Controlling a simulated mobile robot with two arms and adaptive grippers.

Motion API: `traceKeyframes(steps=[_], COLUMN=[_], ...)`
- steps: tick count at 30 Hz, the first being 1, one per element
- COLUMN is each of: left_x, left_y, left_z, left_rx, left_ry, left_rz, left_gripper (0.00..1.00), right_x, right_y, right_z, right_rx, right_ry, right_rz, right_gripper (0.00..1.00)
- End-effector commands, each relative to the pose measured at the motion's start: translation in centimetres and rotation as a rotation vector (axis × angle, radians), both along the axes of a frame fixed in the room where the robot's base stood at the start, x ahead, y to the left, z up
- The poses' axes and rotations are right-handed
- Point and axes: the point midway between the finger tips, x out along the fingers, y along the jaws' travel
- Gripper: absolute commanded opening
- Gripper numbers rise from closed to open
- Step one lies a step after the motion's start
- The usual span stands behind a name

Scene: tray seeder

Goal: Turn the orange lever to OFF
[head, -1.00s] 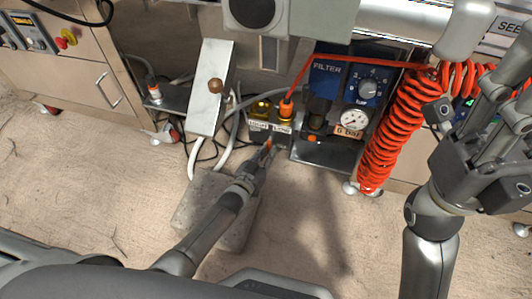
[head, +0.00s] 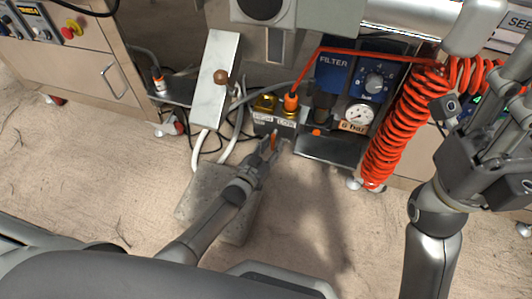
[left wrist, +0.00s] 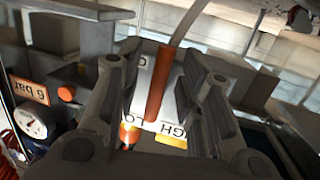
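My left gripper (head: 270,148) is at the lever, with a finger on each side. The left wrist view shows the orange lever (left wrist: 158,85) standing lengthwise between the two spread fingers (left wrist: 160,85), with a gap on both sides. A white plate (left wrist: 141,82) lies behind it, its lettering partly hidden. Yellow and white labels reading partly "GH" and "LO" show below. My right gripper (head: 505,100) is at the right edge, fingers apart and empty, partly cut off.
A filter unit with a pressure gauge (head: 360,115) stands right of the valve block. A coiled red hose (head: 395,130) hangs beside it. A grey panel with a brown knob (head: 221,77) is to the left. A grey pedestal foot (head: 200,195) lies under my left arm.

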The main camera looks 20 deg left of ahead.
Motion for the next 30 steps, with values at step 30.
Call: traceKeyframes(steps=[30], left_x=[-11.4], left_y=[2.7], left_z=[1.4], left_rx=[-0.001], left_ry=[0.0], left_rz=[0.0], left_gripper=[0.35], right_x=[-0.1], right_y=[0.0], right_z=[0.1], right_rx=[0.0], right_ry=[-0.005], right_rz=[0.001], right_gripper=[0.4])
